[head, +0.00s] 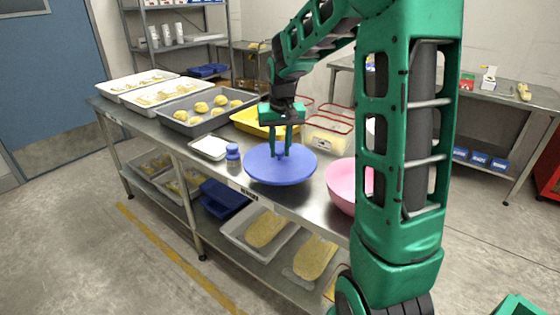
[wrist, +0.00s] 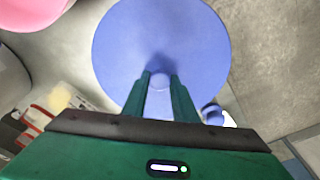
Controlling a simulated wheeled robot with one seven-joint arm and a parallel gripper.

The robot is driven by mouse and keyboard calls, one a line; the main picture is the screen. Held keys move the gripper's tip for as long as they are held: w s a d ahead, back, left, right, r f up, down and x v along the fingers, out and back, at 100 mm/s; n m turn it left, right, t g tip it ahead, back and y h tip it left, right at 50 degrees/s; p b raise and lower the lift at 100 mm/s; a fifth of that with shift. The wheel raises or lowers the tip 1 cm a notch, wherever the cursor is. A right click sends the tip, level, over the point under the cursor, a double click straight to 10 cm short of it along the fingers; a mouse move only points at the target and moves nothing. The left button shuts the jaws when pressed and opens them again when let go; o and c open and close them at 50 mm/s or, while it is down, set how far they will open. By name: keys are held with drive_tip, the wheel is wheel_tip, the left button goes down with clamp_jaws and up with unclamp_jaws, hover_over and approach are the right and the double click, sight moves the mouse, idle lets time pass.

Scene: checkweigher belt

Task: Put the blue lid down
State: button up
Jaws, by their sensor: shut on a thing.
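The blue lid (head: 281,168) is a wide round disc with a small knob at its centre. In the head view it is at the front edge of the steel table, level, and my gripper (head: 282,152) is above it with its fingers pointing down. In the wrist view the lid (wrist: 160,45) fills the upper middle, and my gripper (wrist: 159,82) is shut on its knob. I cannot tell from these frames whether the lid's underside touches the table.
A pink bowl (head: 343,184) stands close to the lid's right. A small blue weight-like object (head: 233,152) and a white tray (head: 209,147) are close on its left. A yellow tray (head: 257,122) and a clear, red-rimmed container (head: 327,134) lie behind. Bread trays fill the table's far left.

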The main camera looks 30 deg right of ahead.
sight(283, 158)
drive_tip(key=w+d+f, duration=0.2)
drive_tip(key=w+d, duration=0.1)
drive_tip(key=shift+d+f, duration=0.1)
drive_tip(key=shift+f, duration=2.2)
drive_tip(key=shift+f, duration=0.1)
drive_tip(key=o, duration=1.1)
